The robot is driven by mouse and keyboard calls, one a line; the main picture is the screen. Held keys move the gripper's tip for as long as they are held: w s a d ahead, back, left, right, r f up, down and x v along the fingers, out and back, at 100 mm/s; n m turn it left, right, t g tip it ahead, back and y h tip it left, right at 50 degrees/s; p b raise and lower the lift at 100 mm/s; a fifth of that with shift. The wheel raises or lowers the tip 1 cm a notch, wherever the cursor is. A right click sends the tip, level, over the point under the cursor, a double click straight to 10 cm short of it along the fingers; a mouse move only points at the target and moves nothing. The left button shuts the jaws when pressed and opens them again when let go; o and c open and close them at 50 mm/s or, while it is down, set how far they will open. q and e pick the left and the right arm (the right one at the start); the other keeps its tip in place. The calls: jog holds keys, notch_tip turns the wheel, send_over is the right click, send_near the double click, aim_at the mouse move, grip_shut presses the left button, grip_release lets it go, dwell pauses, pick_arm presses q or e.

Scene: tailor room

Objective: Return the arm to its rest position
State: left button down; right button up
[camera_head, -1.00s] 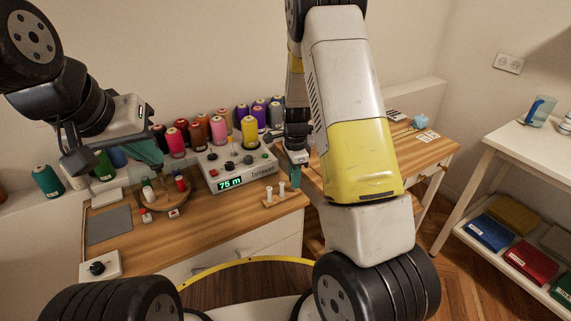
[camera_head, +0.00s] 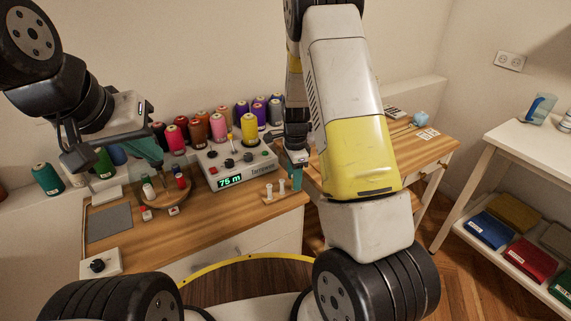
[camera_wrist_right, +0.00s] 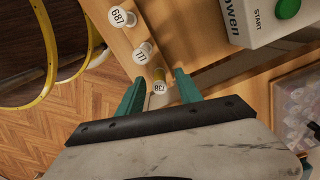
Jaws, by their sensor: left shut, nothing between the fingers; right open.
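My right gripper (camera_wrist_right: 158,88) has its two teal fingers spread apart in the right wrist view. A small spool labelled 738 (camera_wrist_right: 159,87), with a yellow part, shows between the fingertips; I cannot tell whether they touch it. In the head view the right gripper (camera_head: 297,168) hangs beside the small rack at the bench's right end, partly hidden by my arm. My left gripper (camera_head: 152,151) is shut and empty, with teal fingers above the round wooden spool stand (camera_head: 172,203) on the left of the bench.
The winder box (camera_head: 236,168), reading 75 m, stands between the grippers. Several coloured thread cones (camera_head: 198,132) line the back. Spools 687 (camera_wrist_right: 122,17) and 771 (camera_wrist_right: 144,52) stand near the right gripper. A white shelf (camera_head: 520,150) is at right.

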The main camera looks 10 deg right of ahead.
jog(key=s+a+r+n+t+y, duration=0.1)
jog(key=s+r+n, duration=0.2)
jog(key=r, duration=0.7)
jog(key=s+r+n+t+y, duration=0.1)
jog(key=s+r+n, duration=0.25)
jog(key=r, duration=0.75)
jog(key=s+r+n+t, duration=0.2)
jog(key=s+r+n, duration=0.3)
jog(key=s, duration=0.4)
jog(key=s+a+r+n+t, duration=0.1)
jog(key=s+r+n+t, duration=0.1)
jog(key=s+r+n, duration=0.3)
jog(key=s+n, duration=0.1)
jog(key=s, duration=0.2)
jog(key=shift+s+a+r, duration=0.15)
jog(key=shift+s+r, duration=0.1)
jog(key=shift+s, duration=0.15)
